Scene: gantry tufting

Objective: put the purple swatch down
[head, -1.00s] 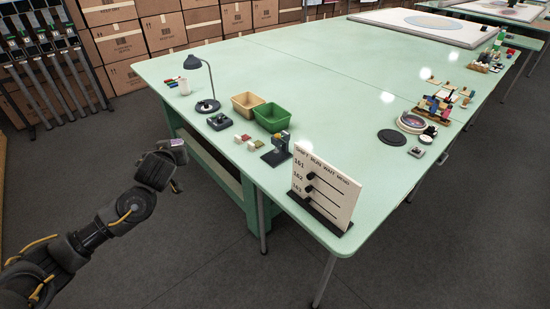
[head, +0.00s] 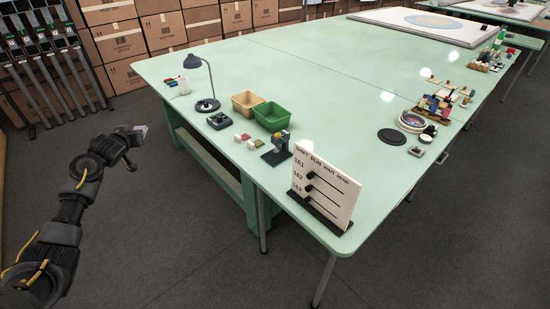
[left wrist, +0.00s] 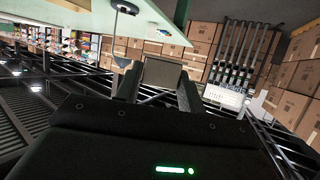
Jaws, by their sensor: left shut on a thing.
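The purple swatch (head: 141,127) is a small piece, pale purple, at the tip of my left gripper (head: 134,133). The left gripper is shut on it and holds it in the air, left of the green table and apart from it. In the left wrist view, a flat grey-brown face of the swatch (left wrist: 161,74) shows between the two dark fingers of my left gripper (left wrist: 158,88). My right gripper is not in view.
The green table (head: 330,75) carries a lamp (head: 208,103), a tan bin (head: 246,103), a green bin (head: 272,117), small blocks (head: 250,143) and a white board (head: 325,187). A rack (head: 45,60) and cardboard boxes (head: 125,42) stand behind. Its middle is clear.

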